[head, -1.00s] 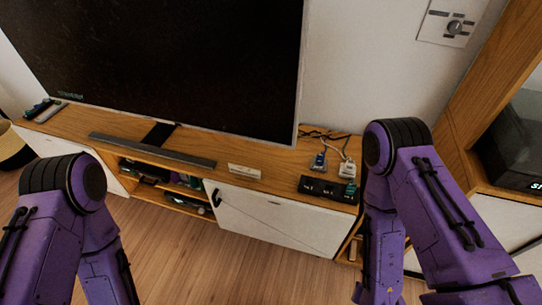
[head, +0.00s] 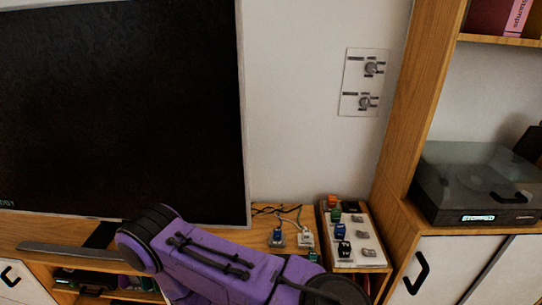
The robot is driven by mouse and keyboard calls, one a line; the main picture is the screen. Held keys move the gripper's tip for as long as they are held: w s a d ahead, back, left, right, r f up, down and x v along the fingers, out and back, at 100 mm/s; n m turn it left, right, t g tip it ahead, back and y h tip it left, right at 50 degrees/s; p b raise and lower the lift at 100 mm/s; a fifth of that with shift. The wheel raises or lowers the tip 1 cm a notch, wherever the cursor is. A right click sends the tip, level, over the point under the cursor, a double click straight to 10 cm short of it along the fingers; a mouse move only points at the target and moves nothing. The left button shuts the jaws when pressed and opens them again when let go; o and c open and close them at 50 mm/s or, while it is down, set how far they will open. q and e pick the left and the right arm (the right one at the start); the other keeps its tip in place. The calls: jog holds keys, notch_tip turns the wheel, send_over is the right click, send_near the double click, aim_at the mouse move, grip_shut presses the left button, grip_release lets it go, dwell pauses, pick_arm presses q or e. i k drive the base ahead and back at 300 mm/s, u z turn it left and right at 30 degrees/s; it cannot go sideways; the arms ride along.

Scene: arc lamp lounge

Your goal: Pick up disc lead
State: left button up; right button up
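Two cable ends lie on the wooden cabinet top right of the television: a blue plug (head: 277,238) and a pale grey plug (head: 305,239). Thin leads run back from them toward the wall. I cannot tell from any label which is the disc lead. A pale panel (head: 352,217) to their right carries several plugs, including a blue one (head: 312,231), a black one (head: 344,248) and an orange one (head: 332,201). One purple arm of mine crosses the bottom of the head view in front of the cabinet. Neither gripper shows.
The large television (head: 120,110) stands at the left, with a dark soundbar (head: 70,250) before it. A player with a clear lid (head: 480,180) and a display reading STOPPED sits on the right shelf. A wall plate (head: 363,82) has two knobs.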

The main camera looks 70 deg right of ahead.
aim_at(277, 232)
jog(key=k, duration=1.35)
jog(key=z, duration=2.25)
jog(key=i, duration=0.5)
